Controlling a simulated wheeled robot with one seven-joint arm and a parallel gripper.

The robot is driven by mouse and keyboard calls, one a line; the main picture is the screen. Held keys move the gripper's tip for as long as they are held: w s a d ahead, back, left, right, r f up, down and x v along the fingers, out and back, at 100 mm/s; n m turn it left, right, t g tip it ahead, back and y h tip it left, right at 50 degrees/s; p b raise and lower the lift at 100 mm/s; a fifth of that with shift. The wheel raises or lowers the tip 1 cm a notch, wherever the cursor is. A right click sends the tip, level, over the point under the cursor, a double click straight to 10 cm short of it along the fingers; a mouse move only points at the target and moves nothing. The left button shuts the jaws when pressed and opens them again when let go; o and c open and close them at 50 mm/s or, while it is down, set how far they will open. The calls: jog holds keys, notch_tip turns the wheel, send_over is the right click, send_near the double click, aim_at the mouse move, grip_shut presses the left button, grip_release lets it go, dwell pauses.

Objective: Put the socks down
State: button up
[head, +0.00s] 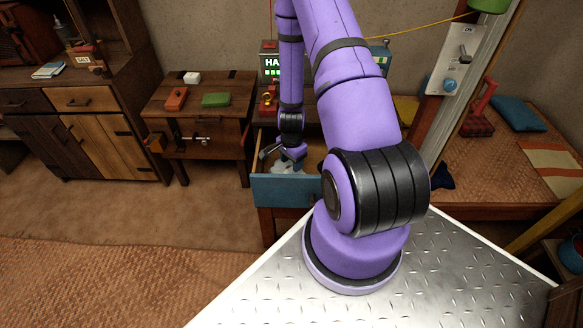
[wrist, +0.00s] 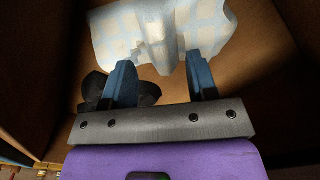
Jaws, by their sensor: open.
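A dark bundle (wrist: 97,86), which looks like the socks, lies on the wooden floor of the open drawer, partly hidden behind my left finger in the wrist view. My gripper (wrist: 158,65) is open, its two blue fingers apart with nothing clearly held between them. In the head view my gripper (head: 283,156) reaches down into the open drawer with the blue front (head: 284,190). A pale blue and white checked cloth (wrist: 190,25) lies in the drawer just beyond the fingertips. Whether a finger touches the bundle or the cloth I cannot tell.
The drawer walls stand close around my gripper. A small wooden table (head: 228,88) with a red and a green block stands to the left. A woven bed or bench (head: 475,180) is at the right. The floor (head: 130,215) at left front is clear.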

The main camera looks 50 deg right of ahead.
notch_tip(320, 180, up, 8)
notch_tip(320, 180, up, 13)
jog(key=n+t, duration=0.1)
jog(key=n, duration=0.3)
send_over(291, 168)
jog(key=w+a, duration=0.4)
jog(key=s+a+r+n+t, duration=0.1)
jog(key=a+r+n, duration=0.15)
jog(key=r, duration=0.45)
jog(key=a+r+n+t, duration=0.1)
jog(key=a+r+n, duration=0.1)
jog(key=a+r, duration=0.35)
jog(key=s+a+r+n+t, duration=0.1)
jog(key=s+a+r+n, duration=0.3)
jog(key=s+r, duration=0.5)
jog(key=s+a+r+n+t, duration=0.1)
jog(key=s+a+r+n, duration=0.3)
jog(key=s+r, duration=0.5)
jog(key=shift+r+n, duration=0.6)
jog(key=shift+n, duration=0.45)
